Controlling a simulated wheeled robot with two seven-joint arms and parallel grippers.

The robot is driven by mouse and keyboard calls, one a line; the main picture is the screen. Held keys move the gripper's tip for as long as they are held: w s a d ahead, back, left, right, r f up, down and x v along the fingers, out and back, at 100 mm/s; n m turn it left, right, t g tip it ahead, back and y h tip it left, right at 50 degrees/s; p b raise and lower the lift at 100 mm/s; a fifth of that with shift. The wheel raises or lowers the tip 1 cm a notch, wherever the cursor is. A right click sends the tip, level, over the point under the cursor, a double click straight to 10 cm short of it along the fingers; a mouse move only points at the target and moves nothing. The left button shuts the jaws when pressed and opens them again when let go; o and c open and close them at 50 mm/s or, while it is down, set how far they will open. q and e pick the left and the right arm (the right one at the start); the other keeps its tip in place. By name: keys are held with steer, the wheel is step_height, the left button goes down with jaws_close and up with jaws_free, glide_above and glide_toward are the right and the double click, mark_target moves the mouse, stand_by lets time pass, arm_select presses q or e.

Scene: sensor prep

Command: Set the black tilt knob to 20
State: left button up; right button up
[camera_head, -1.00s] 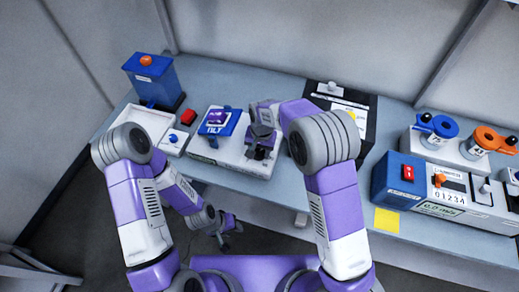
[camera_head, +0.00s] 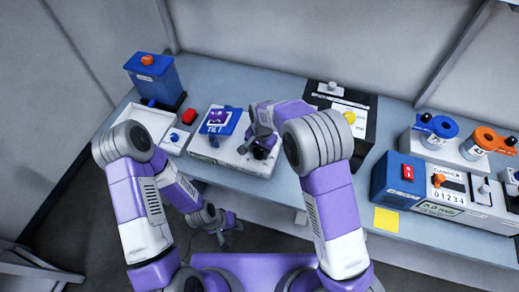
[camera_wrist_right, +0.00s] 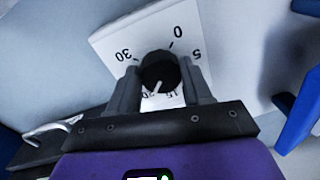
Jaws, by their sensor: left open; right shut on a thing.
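The black tilt knob (camera_wrist_right: 159,72) sits on a white dial plate (camera_wrist_right: 112,45) in the right wrist view. The plate carries the marks 0, 5, 15, 20 and 30. The knob's white pointer line points down in the picture, toward the 15 and 20 marks, which are partly hidden. My right gripper (camera_wrist_right: 163,85) is shut on the knob, one finger on each side. In the head view my right gripper (camera_head: 261,150) is over the white tilt unit (camera_head: 228,157) with the blue TILT panel (camera_head: 219,121). My left gripper (camera_head: 226,232) is open and empty, below the table's front edge.
A white tray (camera_head: 148,121), a red button (camera_head: 189,116) and a blue box (camera_head: 150,82) stand to the left. A black-and-white unit (camera_head: 362,108) stands to the right. Farther right are a blue box with a red switch (camera_head: 408,172) and a yellow note (camera_head: 386,219).

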mark_target(260, 153)
steer(key=o, duration=1)
steer(key=shift+o, duration=0.2)
steer(key=r, duration=0.7)
steer(key=shift+s+d+r+p, duration=0.1)
steer(key=shift+d+r+p, duration=0.1)
steer(key=shift+r+p, duration=0.15)
steer(key=shift+s+f, duration=0.1)
